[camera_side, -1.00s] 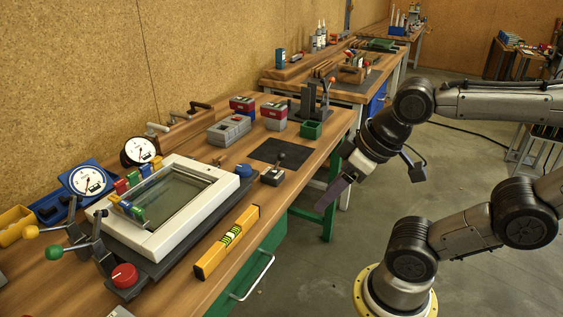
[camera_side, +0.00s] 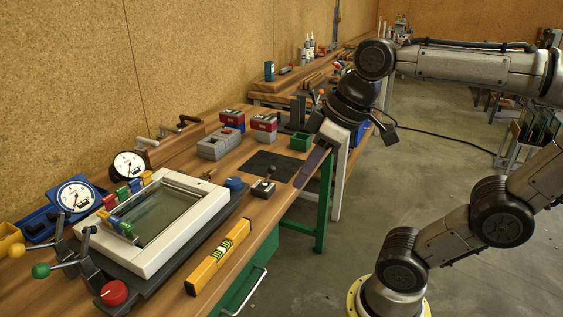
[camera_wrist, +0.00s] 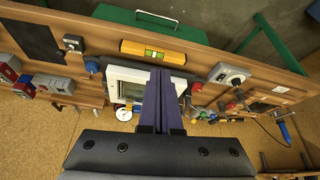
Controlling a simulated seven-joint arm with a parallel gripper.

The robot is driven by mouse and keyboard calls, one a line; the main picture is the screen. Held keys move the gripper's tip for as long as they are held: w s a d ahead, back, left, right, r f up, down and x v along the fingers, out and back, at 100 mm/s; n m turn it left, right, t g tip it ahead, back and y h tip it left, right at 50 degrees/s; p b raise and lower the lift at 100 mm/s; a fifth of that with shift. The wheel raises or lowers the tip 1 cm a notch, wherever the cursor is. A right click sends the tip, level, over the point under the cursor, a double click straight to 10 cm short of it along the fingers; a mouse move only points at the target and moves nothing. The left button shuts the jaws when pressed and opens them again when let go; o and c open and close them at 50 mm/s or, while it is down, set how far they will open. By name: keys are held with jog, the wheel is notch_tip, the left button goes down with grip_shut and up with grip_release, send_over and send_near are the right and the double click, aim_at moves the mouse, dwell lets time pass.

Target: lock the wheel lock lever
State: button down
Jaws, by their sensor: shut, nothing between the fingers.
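I cannot tell for sure which part is the wheel lock lever. A small upright lever on a grey box (camera_side: 264,186) stands near the frame's right corner. The white glass frame (camera_side: 190,258) lies on a dark base with a red knob (camera_side: 114,293) and a blue knob (camera_side: 235,184). My gripper (camera_side: 308,170) is shut and empty, its purple fingers above the bench's front edge, apart from every lever. In the wrist view, the fingers (camera_wrist: 160,76) partly hide the frame.
A yellow level (camera_side: 218,257) lies along the bench's front edge. Two round gauges (camera_side: 75,196) stand behind the frame. A dark mat (camera_side: 272,166) leaves clear room beside the small lever. Grey and red boxes (camera_side: 220,143) and a green bin (camera_side: 301,141) stand farther back.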

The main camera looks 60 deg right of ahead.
jog(key=w+d+r+m+g+y, duration=0.2)
jog(key=w+d+r, duration=0.1)
jog(key=w+d, duration=1.25)
jog(key=d+f+m, duration=0.1)
jog(key=d+f, duration=0.3)
jog(key=d, duration=0.2)
jog(key=s+d+f+m, duration=0.1)
jog(key=d+f+m, duration=0.1)
jog(key=d, duration=0.5)
jog(key=d+f+m, duration=0.2)
jog(key=d+f, duration=0.3)
jog(key=d, duration=0.2)
jog(key=shift+s+d+f+y, duration=0.25)
jog(key=shift+s+f+y, duration=0.05)
jog(key=shift+s+y, duration=0.1)
